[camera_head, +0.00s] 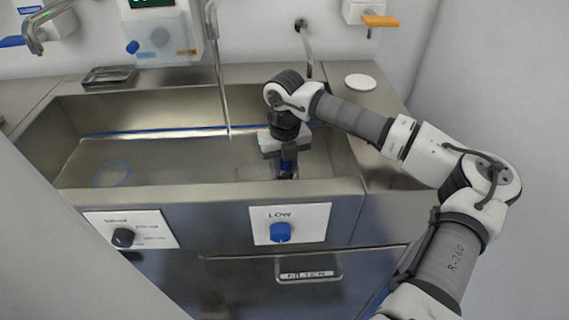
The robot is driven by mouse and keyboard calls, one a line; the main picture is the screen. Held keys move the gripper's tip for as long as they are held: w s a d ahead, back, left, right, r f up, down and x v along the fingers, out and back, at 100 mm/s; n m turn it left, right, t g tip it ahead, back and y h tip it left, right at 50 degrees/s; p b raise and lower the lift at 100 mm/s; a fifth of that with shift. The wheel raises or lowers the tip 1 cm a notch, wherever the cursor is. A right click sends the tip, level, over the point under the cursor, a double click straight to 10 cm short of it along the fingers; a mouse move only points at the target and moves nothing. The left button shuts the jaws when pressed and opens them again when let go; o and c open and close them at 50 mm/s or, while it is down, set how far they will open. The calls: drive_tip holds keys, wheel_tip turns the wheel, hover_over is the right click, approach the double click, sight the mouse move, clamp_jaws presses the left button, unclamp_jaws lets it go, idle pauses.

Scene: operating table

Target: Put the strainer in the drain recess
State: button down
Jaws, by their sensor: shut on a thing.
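My gripper (287,170) reaches down into the right part of the steel sink basin (190,158). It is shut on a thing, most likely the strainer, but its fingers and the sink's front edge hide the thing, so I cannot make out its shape. A blue ring outline (112,175) lies on the basin floor at the left and looks like the drain recess. My gripper is well to the right of this ring, apart from it.
A tap spout (221,85) hangs down over the basin, left of my gripper. A white disc (360,82) lies on the right counter. A small metal dish (109,76) sits at the back left. Basin walls rise around my gripper; the floor between it and the ring looks clear.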

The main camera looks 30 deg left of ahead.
drive_tip(key=shift+f, duration=0.2)
drive_tip(key=c, duration=1.5)
unclamp_jaws()
drive_tip(key=shift+r, duration=0.1)
wheel_tip(320, 180, up, 12)
drive_tip(key=shift+r, duration=0.2)
